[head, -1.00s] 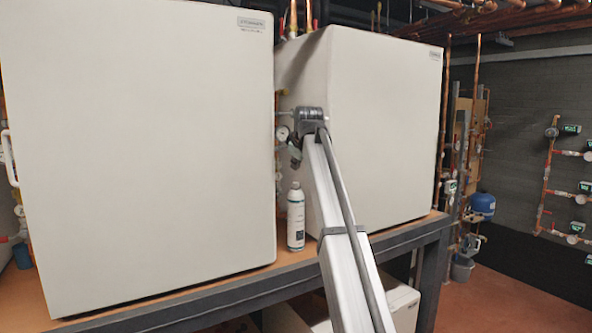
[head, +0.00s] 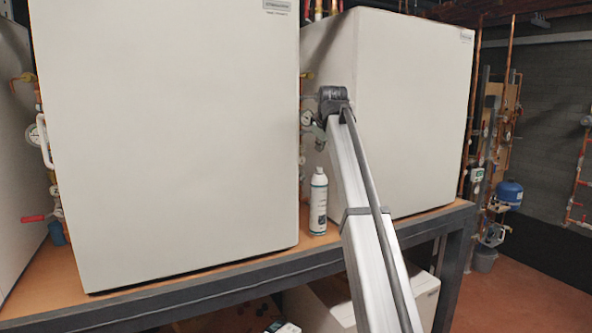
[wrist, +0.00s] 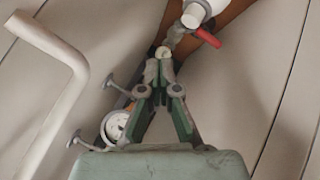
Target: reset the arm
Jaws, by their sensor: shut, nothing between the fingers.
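My gripper (wrist: 160,72) shows in the wrist view as green-grey fingers closed together, with nothing held. A small pale round end lies just past the tips; I cannot tell if they touch it. In the head view my silver arm reaches up to the gap between two white heat pumps, the left one (head: 170,130) and the right one (head: 410,110). My gripper is mostly hidden there behind the arm's end.
A white spray bottle (head: 318,200) stands on the wooden bench (head: 270,268) beside my arm. The wrist view shows a gauge (wrist: 115,127), a red valve handle (wrist: 208,38) and a white bent handle (wrist: 70,85) close by. Floor shows at lower right.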

